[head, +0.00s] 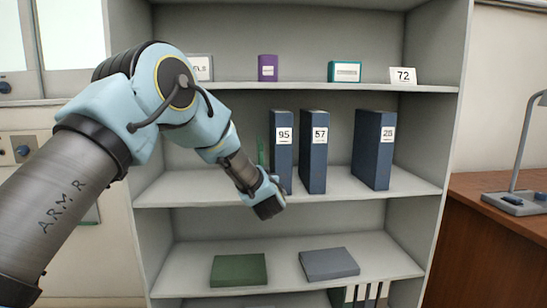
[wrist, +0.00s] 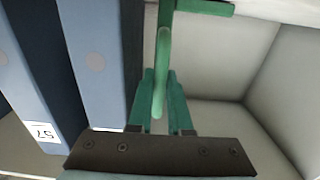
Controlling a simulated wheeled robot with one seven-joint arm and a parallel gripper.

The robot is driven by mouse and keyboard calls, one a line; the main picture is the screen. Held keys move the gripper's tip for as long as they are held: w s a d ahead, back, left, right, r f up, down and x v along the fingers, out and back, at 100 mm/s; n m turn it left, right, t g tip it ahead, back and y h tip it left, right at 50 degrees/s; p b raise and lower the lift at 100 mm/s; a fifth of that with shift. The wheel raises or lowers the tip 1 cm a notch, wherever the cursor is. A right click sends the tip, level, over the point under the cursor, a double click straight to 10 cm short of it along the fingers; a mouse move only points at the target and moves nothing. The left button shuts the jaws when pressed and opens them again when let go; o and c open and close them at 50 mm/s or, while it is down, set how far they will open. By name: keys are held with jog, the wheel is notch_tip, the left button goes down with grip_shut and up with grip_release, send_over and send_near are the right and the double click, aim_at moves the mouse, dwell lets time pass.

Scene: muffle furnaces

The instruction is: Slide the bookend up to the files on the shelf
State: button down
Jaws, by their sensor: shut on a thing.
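The green bookend (head: 261,151) stands on the middle shelf (head: 160,192), just left of the blue file marked 95 (head: 281,160). A narrow gap seems to separate them. File 57 (head: 314,165) stands right of file 95, and file 28 (head: 373,160) stands farther right, apart. My gripper (wrist: 161,105) is shut on the bookend, whose upright edge (wrist: 163,60) lies between the two fingers in the wrist view. File 95 (wrist: 97,60) is beside it on the left there. In the head view my wrist hides the bookend's lower part and the fingers.
The upper shelf holds a purple box (head: 268,68), a teal box (head: 344,71) and a card marked 72 (head: 403,75). The lower shelf has a green box (head: 238,270) and a grey box (head: 329,264). A desk with a lamp (head: 516,203) stands at right.

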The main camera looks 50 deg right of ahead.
jog(key=shift+s+d, duration=0.7)
jog(key=shift+d, duration=0.05)
jog(key=shift+s+d, duration=0.35)
dwell(0.8)
jog(key=c, duration=0.6)
grip_release()
jog(key=shift+c, duration=0.2)
jog(key=v, duration=0.9)
jog(key=shift+b, duration=0.35)
jog(key=shift+w, duration=0.15)
